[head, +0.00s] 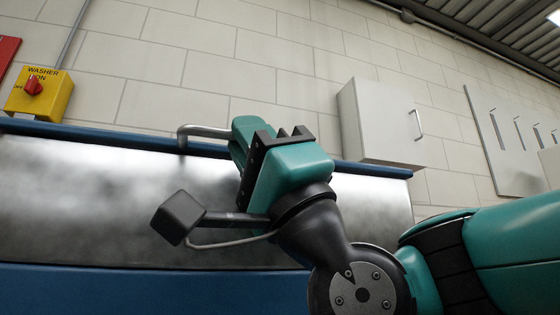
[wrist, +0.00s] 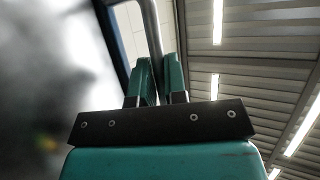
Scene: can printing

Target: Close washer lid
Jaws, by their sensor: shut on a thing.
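The washer lid (head: 90,200) is a shiny metal panel in a blue frame, spanning the left and middle of the head view. Its inclination is hard to judge from here. A grey bar handle (head: 203,131) sticks out at its top blue edge. My gripper (head: 243,128) is at this edge, with its fingers shut on the handle's right part. In the wrist view the handle (wrist: 152,35) runs between the two teal fingers of my gripper (wrist: 158,78). The blurred lid surface (wrist: 45,90) fills the left side there. My gripper hides the handle's right end.
A yellow washer switch box (head: 40,95) with a red knob is on the block wall at upper left. A red panel (head: 7,52) is beside it. A grey cabinet (head: 375,125) hangs behind the lid, and a pale panel (head: 505,140) is at right.

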